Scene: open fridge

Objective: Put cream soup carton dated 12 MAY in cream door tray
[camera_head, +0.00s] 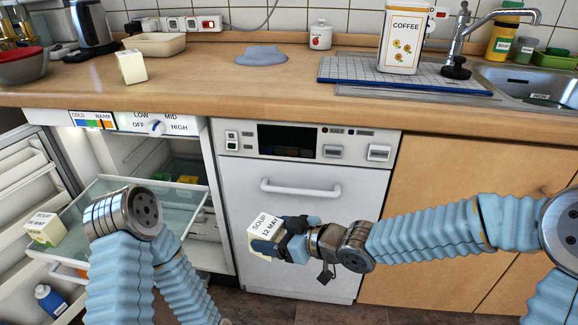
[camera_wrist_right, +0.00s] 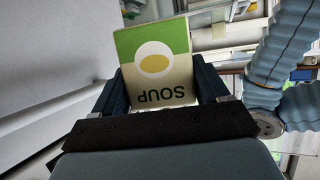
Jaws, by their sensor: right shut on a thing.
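A cream soup carton (camera_head: 262,232) marked "SOUP 12 MAY" is in my right gripper (camera_head: 284,243), held tilted in the air in front of the white dishwasher. In the right wrist view the carton (camera_wrist_right: 155,65) shows a green and cream face with a yellow-white oval and upside-down "SOUP", between the two dark fingers. The open fridge door with its pale trays (camera_head: 25,190) is at the far left; I cannot tell which tray is the cream one. My left arm reaches in front of the fridge; its gripper is out of view.
A blue bottle (camera_head: 49,298) is low in the door. A cream carton (camera_head: 130,67) stands on the wooden counter (camera_head: 200,85). The dishwasher (camera_head: 290,210) is behind the held carton.

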